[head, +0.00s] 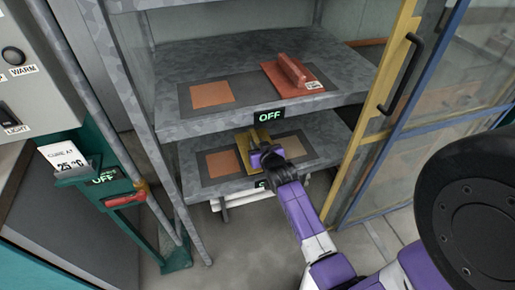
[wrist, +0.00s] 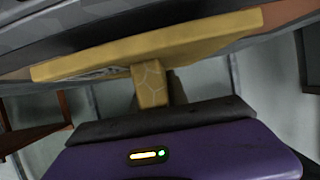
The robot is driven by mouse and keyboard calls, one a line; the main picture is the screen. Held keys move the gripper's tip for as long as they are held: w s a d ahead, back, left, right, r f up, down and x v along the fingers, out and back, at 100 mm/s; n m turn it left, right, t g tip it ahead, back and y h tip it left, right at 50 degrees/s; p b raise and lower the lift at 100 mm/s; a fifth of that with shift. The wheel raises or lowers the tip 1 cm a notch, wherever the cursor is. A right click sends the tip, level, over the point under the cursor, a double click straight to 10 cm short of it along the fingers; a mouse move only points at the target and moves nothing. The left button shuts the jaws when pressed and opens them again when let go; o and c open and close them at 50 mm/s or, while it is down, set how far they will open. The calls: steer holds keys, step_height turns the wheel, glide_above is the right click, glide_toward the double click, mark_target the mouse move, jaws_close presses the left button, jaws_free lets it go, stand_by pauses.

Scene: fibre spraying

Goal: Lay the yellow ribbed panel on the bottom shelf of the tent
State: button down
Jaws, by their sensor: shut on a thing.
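My gripper (head: 263,154) is shut on the rib. The panel lies close along the shelf surface; I cannot tell whether it touches. My gripper hides part of the panel in the head view.
A red ribbed panel (head: 295,75) sits on the upper shelf (head: 215,60), above my arm. A metal post (head: 140,130) stands left; the yellow-framed door (head: 372,115) stands open right.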

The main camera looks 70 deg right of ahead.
steer(key=shift+f, duration=0.6)
steer(key=shift+f, duration=0.2)
steer(key=c, duration=1.3)
jaws_free()
steer(key=shift+f, duration=0.1)
